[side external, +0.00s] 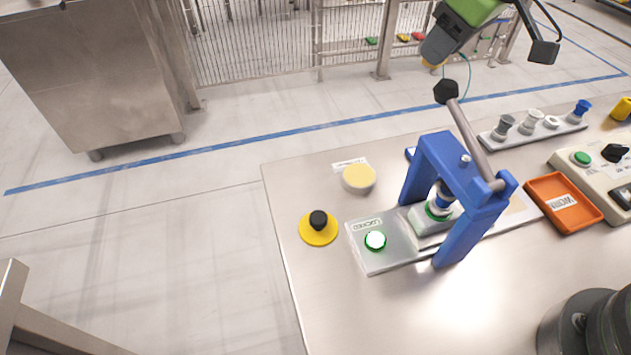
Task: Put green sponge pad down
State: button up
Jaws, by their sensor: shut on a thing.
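My gripper (434,62) is high at the top of the side external view, beyond the far edge of the table in the picture. It has a green and dark grey body with a small yellow tip pointing down. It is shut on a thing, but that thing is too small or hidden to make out. I cannot pick out a green sponge pad. A round pale yellow pad (358,178) lies on the table, left of a blue press frame (463,200). The gripper is well above the table and apart from both.
The press has a raised grey lever (470,135) and a metal base with a green-ringed button (375,241). A yellow disc with a black knob (318,221), an orange tray (564,203), a rack of knobs (531,128) and a control box (590,165) are around it. The front left table is clear.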

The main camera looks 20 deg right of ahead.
jog(key=w+a+n, duration=0.2)
jog(key=a, duration=0.6)
jog(key=n+y, duration=0.1)
send_over(305, 183)
jog(key=s+d, duration=0.1)
jog(key=shift+g, duration=0.4)
notch_tip(305, 183, down, 14)
jog(key=shift+f, duration=2.35)
jog(key=shift+f, duration=0.1)
jog(key=o, duration=1)
jog(key=shift+c, duration=0.2)
